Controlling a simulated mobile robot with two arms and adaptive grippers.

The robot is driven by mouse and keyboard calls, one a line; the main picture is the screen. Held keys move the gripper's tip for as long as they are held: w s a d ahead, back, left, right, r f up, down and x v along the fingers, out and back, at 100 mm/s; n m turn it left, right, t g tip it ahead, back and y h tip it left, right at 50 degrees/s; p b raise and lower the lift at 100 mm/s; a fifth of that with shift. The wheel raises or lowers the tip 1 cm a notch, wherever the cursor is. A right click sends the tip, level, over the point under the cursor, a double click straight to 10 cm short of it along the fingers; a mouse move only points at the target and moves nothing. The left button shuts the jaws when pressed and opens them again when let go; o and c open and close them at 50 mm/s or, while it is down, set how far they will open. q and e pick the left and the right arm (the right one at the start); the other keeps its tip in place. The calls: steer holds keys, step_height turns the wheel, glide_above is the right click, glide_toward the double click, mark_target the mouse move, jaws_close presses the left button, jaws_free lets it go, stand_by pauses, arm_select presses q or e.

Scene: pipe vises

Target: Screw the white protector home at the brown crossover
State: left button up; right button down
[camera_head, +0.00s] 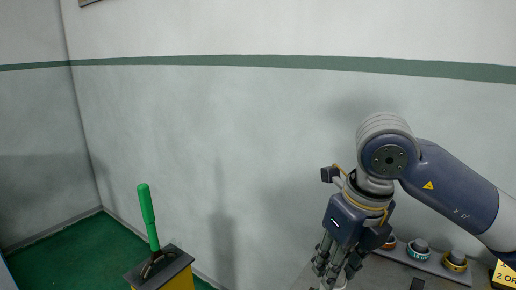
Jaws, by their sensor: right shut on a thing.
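My right gripper (334,270) points down at the bottom edge of the picture, with its fingers close together around something. A small white piece, likely the white protector (333,286), shows just under the fingertips, mostly cut off by the frame edge. Whether it is on a thread cannot be told. I do not make out the brown crossover; the area below the gripper is out of frame. My left gripper is not in view.
A grey rack (425,262) right of the gripper holds parts with orange (390,242), teal (417,251) and yellow (455,262) rings. A green lever (147,217) rises from a dark-topped yellow stand (178,281) at left.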

steer(key=m+h, duration=0.1)
steer(key=m, duration=0.4)
steer(key=shift+m, duration=0.5)
steer(key=shift+m+h, duration=0.3)
steer(key=shift+m, duration=0.9)
steer(key=shift+m+p, duration=0.3)
steer(key=shift+m, duration=0.5)
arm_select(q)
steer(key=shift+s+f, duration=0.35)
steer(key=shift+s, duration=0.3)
arm_select(e)
steer(key=shift+f, duration=0.1)
steer(key=c, duration=1.3)
jaws_free()
steer(key=shift+c, duration=0.2)
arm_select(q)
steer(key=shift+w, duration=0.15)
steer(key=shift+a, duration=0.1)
